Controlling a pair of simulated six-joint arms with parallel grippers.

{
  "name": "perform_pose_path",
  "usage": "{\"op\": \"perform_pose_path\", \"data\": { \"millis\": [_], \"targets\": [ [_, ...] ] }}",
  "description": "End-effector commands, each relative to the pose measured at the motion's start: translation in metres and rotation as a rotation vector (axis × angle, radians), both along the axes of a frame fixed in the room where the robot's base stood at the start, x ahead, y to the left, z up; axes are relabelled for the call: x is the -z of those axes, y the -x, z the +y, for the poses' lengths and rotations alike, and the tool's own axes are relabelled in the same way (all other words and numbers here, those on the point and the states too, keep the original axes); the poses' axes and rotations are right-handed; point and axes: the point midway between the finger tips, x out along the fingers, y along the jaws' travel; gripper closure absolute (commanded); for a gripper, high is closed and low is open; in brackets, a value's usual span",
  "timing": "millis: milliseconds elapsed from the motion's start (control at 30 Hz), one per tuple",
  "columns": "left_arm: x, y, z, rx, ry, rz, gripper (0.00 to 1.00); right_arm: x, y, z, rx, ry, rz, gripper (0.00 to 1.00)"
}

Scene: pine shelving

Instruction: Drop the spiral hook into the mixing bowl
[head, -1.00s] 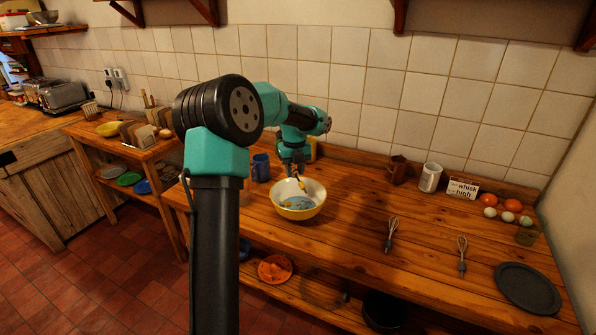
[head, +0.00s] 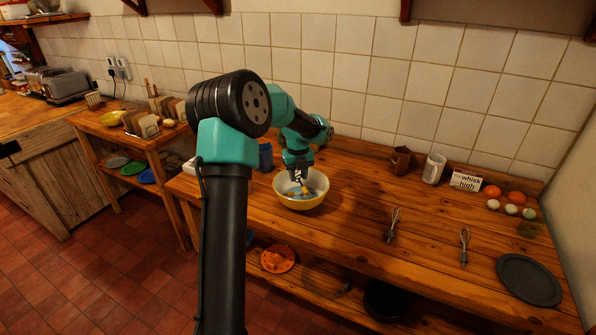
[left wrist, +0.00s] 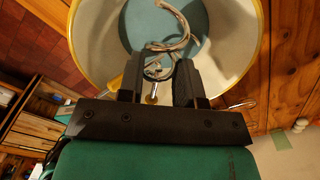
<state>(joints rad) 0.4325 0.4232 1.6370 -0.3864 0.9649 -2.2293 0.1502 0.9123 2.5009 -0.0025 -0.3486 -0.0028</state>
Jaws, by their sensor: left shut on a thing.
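The mixing bowl (head: 301,204), pale with a yellow outside and rim, stands upright on the wooden counter; its blue-grey inner bottom fills the upper left wrist view (left wrist: 228,70). My left gripper (head: 298,178) points down over the bowl, with its fingertips at about rim height. In the left wrist view its dark fingers (left wrist: 167,70) are shut on a twisted grey metal piece, the spiral hook (left wrist: 174,43), seen against the bowl's inside. A yellowish handle-like part shows beside the fingers. I cannot tell whether the hook touches the bowl. My right gripper is not in view.
Two whisks (head: 393,224) and a dark round plate (head: 528,279) lie to the right. A brown jug (head: 403,160), white mug (head: 433,168), sign (head: 466,181) and several eggs stand along the back. A blue mug (head: 265,156) is left of the bowl.

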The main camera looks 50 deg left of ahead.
Motion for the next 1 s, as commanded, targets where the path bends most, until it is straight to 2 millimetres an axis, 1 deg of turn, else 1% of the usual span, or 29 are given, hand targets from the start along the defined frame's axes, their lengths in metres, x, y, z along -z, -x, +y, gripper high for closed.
{"op": "perform_pose_path", "data": {
  "millis": [200,233,500,800,933,1000],
  "targets": [
    [0.000,0.000,0.000,0.000,0.000,0.000,1.00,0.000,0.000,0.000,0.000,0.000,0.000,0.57],
    [0.000,0.000,0.000,0.000,0.000,0.000,0.65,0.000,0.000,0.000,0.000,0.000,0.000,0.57],
    [0.000,0.000,0.000,0.000,0.000,0.000,0.39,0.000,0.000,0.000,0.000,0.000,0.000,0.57],
    [-0.001,0.000,0.000,0.000,0.000,0.000,0.38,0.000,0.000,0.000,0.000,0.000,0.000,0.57],
    [-0.009,0.000,0.000,0.001,-0.001,0.000,0.38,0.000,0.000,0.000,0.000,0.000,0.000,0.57],
    [-0.016,0.000,0.000,0.001,-0.002,-0.001,0.38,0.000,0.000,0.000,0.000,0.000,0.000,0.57]
  ]
}}
